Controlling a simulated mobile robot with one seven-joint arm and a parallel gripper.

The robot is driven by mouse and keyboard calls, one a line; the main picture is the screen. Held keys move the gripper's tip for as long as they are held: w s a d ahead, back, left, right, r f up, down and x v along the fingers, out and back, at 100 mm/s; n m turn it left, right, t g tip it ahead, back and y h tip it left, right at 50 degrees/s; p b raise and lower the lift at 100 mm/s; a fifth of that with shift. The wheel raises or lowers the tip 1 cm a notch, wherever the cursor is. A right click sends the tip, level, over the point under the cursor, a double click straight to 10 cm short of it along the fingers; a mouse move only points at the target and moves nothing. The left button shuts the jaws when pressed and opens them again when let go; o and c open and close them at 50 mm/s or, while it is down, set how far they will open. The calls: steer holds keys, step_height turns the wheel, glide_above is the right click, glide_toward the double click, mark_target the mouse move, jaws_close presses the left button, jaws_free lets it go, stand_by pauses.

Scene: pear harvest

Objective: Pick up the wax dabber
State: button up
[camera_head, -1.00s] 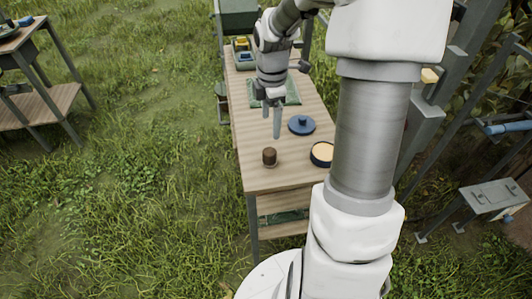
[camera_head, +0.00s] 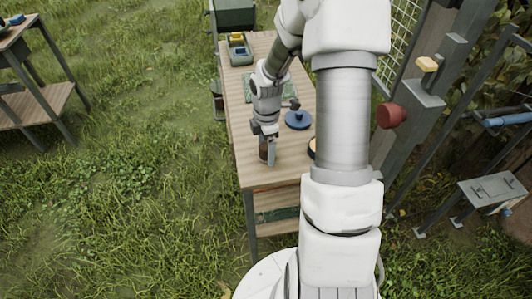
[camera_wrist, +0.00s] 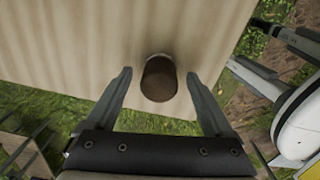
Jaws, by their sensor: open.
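The wax dabber appears to be a short dark brown cylinder near the front edge of the wooden table. In the wrist view the dabber (camera_wrist: 158,80) stands between and slightly ahead of the two fingertips, with a gap on each side. My gripper (camera_wrist: 158,74) is open and empty. In the head view my gripper (camera_head: 268,155) points down over the dabber, and its fingers largely hide it. I cannot tell the exact height of the fingertips.
On the table (camera_head: 247,130) a blue round lid (camera_head: 298,120) lies behind my gripper. A dish with pale contents (camera_head: 312,147) is mostly hidden by my arm. Farther back are a green mat (camera_head: 256,90) and small trays (camera_head: 239,52). A red round part (camera_head: 391,115) sits on the right.

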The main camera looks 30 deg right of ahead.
jaws_close()
stand_by(0.4)
steer(key=shift+r, duration=0.15)
steer(key=shift+r, duration=0.25)
steer(key=r, duration=0.2)
steer(key=r+p, duration=0.1)
steer(key=r, duration=0.1)
steer(key=shift+s+d, duration=0.15)
steer(key=shift+d, duration=0.2)
steer(key=s+d+r+p, duration=0.1)
steer(key=s+d+r, duration=0.5)
steer(key=d, duration=0.2)
steer(key=shift+s+d, duration=0.35)
steer(key=shift+s, duration=0.05)
steer(key=shift+r, duration=0.1)
steer(key=c, duration=0.7)
jaws_free()
steer(key=c, duration=0.6)
